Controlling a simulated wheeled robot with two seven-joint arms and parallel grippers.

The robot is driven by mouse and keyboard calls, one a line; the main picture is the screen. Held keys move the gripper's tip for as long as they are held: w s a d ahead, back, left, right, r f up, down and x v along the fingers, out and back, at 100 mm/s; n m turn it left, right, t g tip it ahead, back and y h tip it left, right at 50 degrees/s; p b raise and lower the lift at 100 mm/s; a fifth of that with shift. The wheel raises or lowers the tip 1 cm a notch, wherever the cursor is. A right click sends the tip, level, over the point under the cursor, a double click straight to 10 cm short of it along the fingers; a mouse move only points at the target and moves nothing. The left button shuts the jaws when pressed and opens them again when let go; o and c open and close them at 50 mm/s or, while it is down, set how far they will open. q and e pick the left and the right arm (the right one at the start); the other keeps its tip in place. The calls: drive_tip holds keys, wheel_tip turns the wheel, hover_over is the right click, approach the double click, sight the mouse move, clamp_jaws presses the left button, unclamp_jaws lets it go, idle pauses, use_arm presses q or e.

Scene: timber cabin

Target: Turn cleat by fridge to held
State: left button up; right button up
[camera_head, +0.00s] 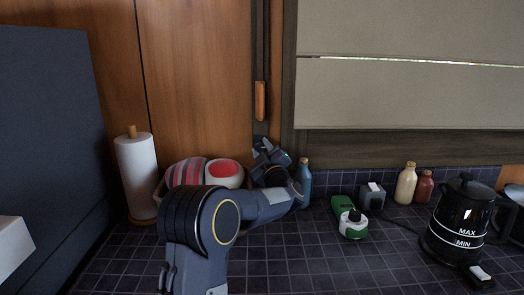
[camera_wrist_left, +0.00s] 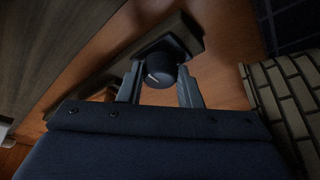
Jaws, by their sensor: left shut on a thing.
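The cleat is a dark round knob (camera_wrist_left: 160,70) with a short pale mark on its face, on a dark mount against the wood in the left wrist view. My left gripper (camera_wrist_left: 161,82) has a finger on each side of the knob and is shut on it. In the head view my left gripper (camera_head: 268,150) is up at the dark window-side post, below a hanging cord with a wooden toggle (camera_head: 260,101). There the gripper mostly hides the cleat. The dark fridge side (camera_head: 45,150) stands at the left. My right gripper is not in view.
A paper towel roll (camera_head: 136,175) and a basket with striped and red-white items (camera_head: 188,172) stand left of the gripper. A blue bottle (camera_head: 304,184) is close on its right. A green-white device (camera_head: 350,220), sauce bottles (camera_head: 405,183) and black kettle (camera_head: 460,222) stand further right.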

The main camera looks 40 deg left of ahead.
use_arm(q)
drive_tip(key=shift+n, duration=0.4)
drive_tip(key=n+g+b, duration=0.1)
drive_tip(key=n, duration=0.2)
drive_tip(key=shift+g, duration=0.4)
drive_tip(key=n+g+h, duration=0.1)
drive_tip(key=n, duration=0.3)
drive_tip(key=shift+r, duration=0.2)
drive_tip(key=n+h, duration=0.1)
drive_tip(key=n, duration=0.1)
drive_tip(key=n+g+h, duration=0.1)
drive_tip(key=n, duration=0.2)
drive_tip(key=shift+r+p, duration=0.2)
drive_tip(key=shift+p, duration=0.2)
drive_tip(key=n+h+p, duration=0.1)
drive_tip(key=n+h, duration=0.1)
drive_tip(key=n, duration=0.2)
drive_tip(key=o, duration=1)
drive_tip(key=shift+c, duration=0.2)
